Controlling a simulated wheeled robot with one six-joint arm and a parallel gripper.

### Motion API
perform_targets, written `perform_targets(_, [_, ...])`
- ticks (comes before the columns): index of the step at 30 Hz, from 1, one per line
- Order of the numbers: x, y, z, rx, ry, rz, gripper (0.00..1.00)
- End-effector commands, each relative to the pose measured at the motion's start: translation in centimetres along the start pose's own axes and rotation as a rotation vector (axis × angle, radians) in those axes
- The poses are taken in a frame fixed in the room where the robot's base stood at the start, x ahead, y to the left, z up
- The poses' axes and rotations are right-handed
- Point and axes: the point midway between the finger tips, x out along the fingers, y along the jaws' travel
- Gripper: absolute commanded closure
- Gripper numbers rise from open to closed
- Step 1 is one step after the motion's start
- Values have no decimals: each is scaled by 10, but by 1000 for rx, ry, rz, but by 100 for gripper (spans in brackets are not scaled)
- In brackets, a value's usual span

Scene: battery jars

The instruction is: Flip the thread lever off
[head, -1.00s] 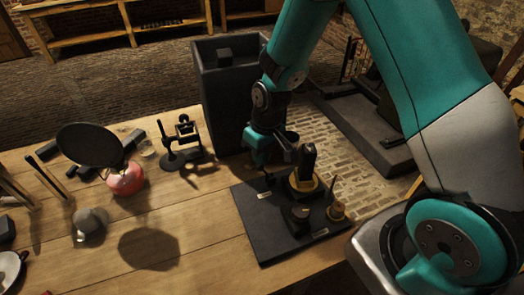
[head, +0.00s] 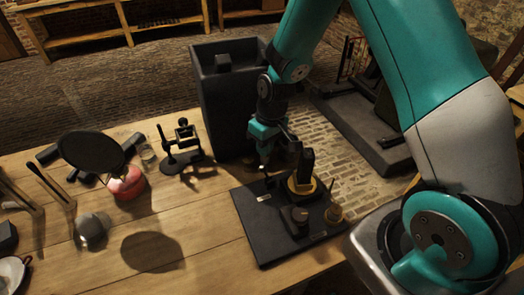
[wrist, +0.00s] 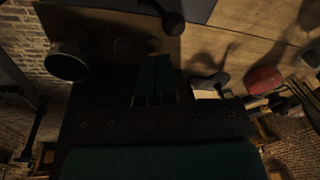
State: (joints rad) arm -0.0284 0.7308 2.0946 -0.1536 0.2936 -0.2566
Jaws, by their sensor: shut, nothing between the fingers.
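A black board (head: 262,232) lies at the table's right end and carries several small fittings. A small dark lever-like piece (head: 268,182) stands near its back left edge, close to a white label (head: 263,197). I cannot read the label, nor tell which way the lever leans. My gripper (head: 265,164) is shut and empty, pointing down just above and behind that edge, seemingly apart from the lever. In the dark wrist view my teal fingers (wrist: 155,72) are together, with nothing visible between them.
A black post in a yellow collar (head: 303,172) and a short dark knob (head: 299,216) stand on the board. A brass-coloured fitting (head: 334,213) is at its right. A tall dark bin (head: 222,115) stands behind.

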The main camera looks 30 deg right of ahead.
Motion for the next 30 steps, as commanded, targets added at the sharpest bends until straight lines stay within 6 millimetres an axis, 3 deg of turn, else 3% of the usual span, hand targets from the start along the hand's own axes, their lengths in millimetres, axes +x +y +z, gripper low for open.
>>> perform_targets(1, [-18,3,-6,-1,7,0,100])
perform_targets(12, [-91,-2,-8,-9,12,0,100])
perform_targets(17, [-106,-2,-7,-9,10,-1,100])
perform_targets(23, [-110,-4,-6,-10,10,-3,100])
perform_targets(26, [-122,-19,-1,-28,20,-14,100])
perform_targets(30, [-159,-72,27,-88,52,-58,100])
